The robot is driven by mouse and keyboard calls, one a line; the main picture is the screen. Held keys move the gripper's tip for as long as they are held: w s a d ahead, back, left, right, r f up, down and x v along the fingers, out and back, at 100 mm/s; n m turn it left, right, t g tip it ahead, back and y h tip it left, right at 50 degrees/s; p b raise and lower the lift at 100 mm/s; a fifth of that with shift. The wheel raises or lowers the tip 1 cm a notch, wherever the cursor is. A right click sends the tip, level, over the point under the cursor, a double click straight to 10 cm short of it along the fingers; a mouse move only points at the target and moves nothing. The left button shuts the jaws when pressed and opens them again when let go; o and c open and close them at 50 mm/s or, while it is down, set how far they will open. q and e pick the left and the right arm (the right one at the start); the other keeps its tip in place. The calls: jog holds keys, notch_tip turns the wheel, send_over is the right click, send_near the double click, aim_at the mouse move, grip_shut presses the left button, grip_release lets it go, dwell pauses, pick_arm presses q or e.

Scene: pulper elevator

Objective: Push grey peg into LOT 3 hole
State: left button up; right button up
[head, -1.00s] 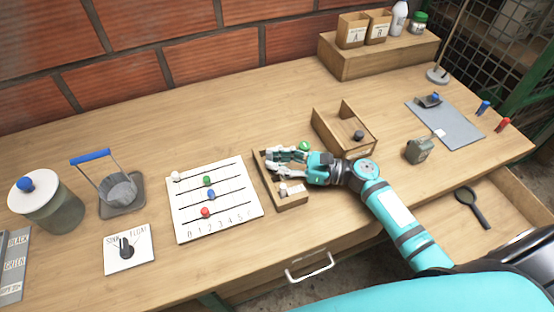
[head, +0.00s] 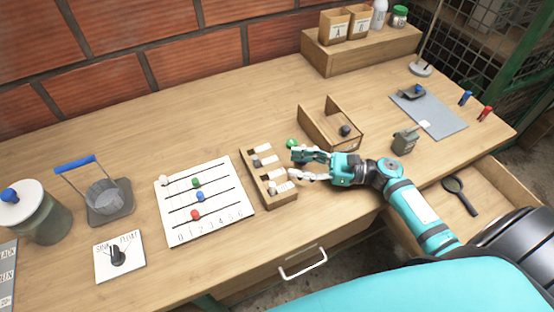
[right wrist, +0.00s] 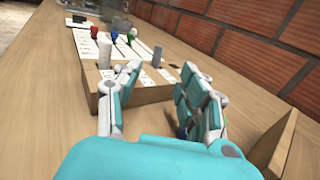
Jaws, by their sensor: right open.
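A narrow wooden lot rack (head: 284,200) with white labels lies right of the white slider board in the head view. Its label text is too small to read, so I cannot tell which hole is LOT 3. A grey peg (head: 257,161) stands toward its far end and a paler peg (head: 272,188) toward its near end. In the right wrist view a light grey peg (right wrist: 104,52) and a darker grey peg (right wrist: 156,56) stand upright at the rack. My right gripper (head: 292,165) is open and empty just right of the rack, fingers pointing at it.
A green ball (head: 292,142) lies just beyond my right gripper. An open wooden box (head: 316,143) with a dark knob (head: 345,130) stands behind. The white board (head: 228,226) with coloured beads is left of the rack. A small grey-green container (head: 404,142) stands to the right.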

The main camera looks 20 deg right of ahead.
jog(key=shift+f+v, duration=0.2)
jog(key=shift+v, duration=1.5)
jog(key=shift+r, duration=0.15)
